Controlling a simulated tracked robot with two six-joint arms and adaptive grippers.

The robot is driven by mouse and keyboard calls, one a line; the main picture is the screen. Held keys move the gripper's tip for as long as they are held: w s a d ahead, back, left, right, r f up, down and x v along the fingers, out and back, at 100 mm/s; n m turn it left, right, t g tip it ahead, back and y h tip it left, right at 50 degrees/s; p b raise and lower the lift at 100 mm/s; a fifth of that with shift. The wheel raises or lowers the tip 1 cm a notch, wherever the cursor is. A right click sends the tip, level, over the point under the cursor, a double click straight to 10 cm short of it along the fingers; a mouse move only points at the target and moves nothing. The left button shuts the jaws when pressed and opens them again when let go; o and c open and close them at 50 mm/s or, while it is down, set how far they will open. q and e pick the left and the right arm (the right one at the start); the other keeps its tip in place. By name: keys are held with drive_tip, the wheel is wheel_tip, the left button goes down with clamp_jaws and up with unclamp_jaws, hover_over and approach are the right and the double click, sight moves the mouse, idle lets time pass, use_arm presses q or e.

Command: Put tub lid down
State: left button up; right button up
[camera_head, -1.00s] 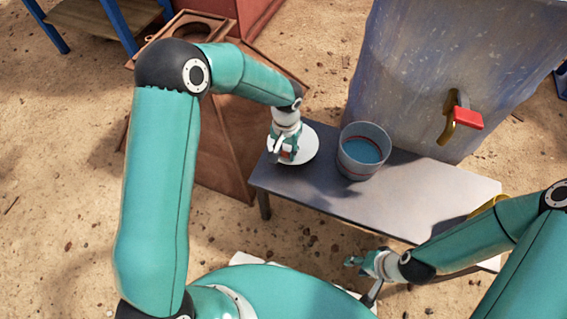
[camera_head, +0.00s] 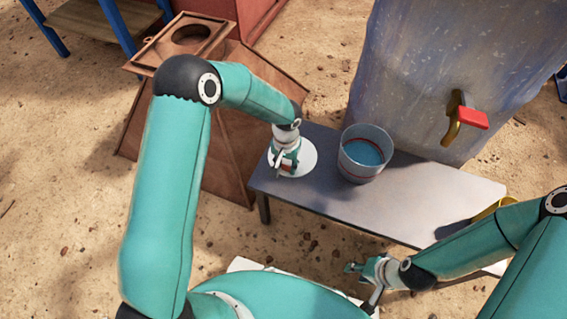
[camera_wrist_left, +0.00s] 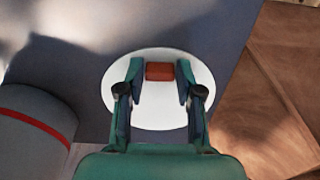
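The tub lid (camera_head: 306,158) is a white disc with a red block handle (camera_wrist_left: 160,71). It appears to lie flat on the left end of the grey table (camera_head: 420,194), left of the tub (camera_head: 365,165). My left gripper (camera_head: 284,170) is right over the lid. The grey tub with a red band holds blue water and is uncovered. My right gripper (camera_head: 353,268) is in front of the table, its fingers too small to judge.
A big grey-blue block-like body (camera_head: 430,70) with a red-handled tap (camera_head: 470,118) stands behind the table. A brown wooden structure (camera_head: 205,130) is left of the table. The table top between tub and right end is mostly clear.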

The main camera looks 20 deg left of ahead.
use_arm(q)
drive_tip(key=shift+o, duration=1.2)
drive_tip(key=shift+r, duration=0.1)
